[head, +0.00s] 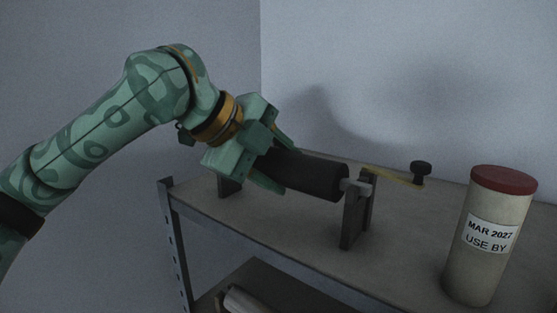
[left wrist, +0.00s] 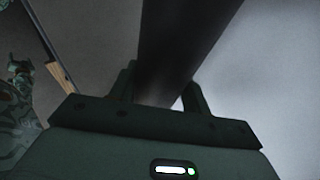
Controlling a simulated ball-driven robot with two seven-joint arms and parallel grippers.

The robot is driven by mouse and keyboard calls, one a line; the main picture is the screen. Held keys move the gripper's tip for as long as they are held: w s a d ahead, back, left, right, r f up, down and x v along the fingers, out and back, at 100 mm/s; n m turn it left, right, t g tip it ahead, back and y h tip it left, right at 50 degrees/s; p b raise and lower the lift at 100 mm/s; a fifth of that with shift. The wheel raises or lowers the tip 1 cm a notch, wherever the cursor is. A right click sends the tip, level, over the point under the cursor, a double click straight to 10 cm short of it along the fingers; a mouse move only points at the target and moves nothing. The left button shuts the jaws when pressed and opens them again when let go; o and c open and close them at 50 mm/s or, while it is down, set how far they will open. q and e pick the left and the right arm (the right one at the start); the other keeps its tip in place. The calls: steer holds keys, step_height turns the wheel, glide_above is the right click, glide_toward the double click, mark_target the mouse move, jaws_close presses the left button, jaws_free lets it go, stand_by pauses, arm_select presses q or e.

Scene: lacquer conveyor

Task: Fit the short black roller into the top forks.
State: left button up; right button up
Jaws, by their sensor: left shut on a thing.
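The short black roller (head: 318,176) lies nearly level across the top forks in the head view, its right end a little lower in the picture. Its pale axle end is at the right fork (head: 355,212); I cannot tell whether it is fully seated. The left fork (head: 229,186) shows partly below my gripper, and the roller's left end is hidden there. My left gripper (head: 279,160) is shut on the roller near its left part. In the left wrist view the roller (left wrist: 180,45) runs between the fingers. My right gripper is not in view.
The forks stand on a grey shelf top (head: 300,227). A crank with a black knob (head: 420,168) sticks out right of the right fork. A cream canister with a red lid (head: 482,240) stands at the right. Another roller (head: 245,302) shows on the lower shelf. Walls close off the back.

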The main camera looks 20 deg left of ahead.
arm_select(q)
steer(key=shift+f, duration=0.2)
steer(key=o, duration=1.4)
steer(key=shift+c, duration=0.2)
steer(key=v, duration=1.6)
steer(key=shift+b, duration=0.4)
steer(key=shift+a, duration=0.1)
